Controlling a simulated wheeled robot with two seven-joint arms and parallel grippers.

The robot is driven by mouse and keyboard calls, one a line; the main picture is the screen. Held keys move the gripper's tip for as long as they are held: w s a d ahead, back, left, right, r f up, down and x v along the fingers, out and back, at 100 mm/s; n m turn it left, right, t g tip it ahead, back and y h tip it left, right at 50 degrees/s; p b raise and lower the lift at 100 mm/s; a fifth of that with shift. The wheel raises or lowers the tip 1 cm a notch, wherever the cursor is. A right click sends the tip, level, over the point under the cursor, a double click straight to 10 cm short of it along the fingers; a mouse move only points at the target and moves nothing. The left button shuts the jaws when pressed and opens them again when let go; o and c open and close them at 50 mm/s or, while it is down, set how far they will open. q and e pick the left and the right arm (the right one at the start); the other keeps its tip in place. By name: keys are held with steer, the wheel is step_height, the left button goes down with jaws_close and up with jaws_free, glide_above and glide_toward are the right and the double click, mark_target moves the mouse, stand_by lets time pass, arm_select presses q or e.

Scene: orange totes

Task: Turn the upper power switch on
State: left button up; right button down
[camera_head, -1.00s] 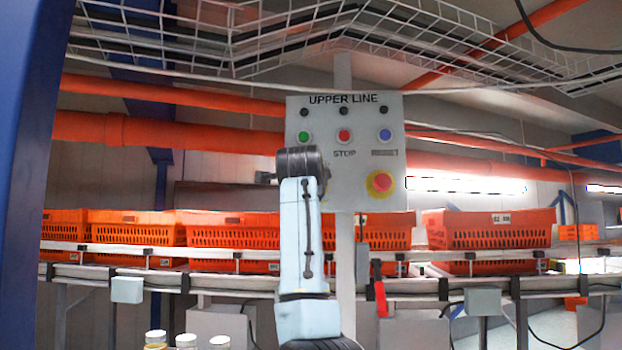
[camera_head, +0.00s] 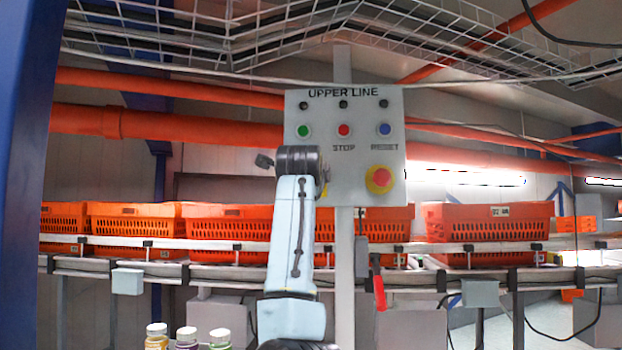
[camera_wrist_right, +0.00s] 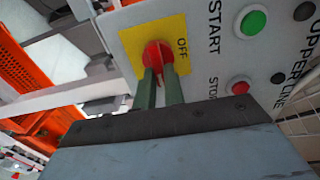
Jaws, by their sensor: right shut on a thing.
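The upper power switch is a red rotary knob (camera_wrist_right: 158,50) on a yellow plate (camera_wrist_right: 185,42), with the word OFF printed beside it. It sits on the grey UPPER LINE panel (camera_head: 358,150). In the right wrist view the two green fingers of my right gripper (camera_wrist_right: 160,76) are shut on the knob, one on each side. In the head view my right arm and wrist cover the knob; only a sliver of the yellow plate shows beside the wrist. My left gripper is in neither view.
The panel also has a green button (camera_head: 304,130), a red stop button (camera_head: 344,129), a blue reset button (camera_head: 384,129) and a red emergency button (camera_head: 381,177) on yellow. Orange totes (camera_head: 488,222) stand on the conveyor behind. Several bottles (camera_head: 187,340) stand at the bottom left.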

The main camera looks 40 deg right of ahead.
steer(key=shift+f, duration=0.1)
steer(key=c, duration=1.5)
jaws_free()
steer(key=shift+s, duration=0.1)
steer(key=b+v, duration=0.5)
steer(key=v, duration=0.8)
steer(key=shift+s+a, duration=0.1)
steer(key=shift+s, duration=0.05)
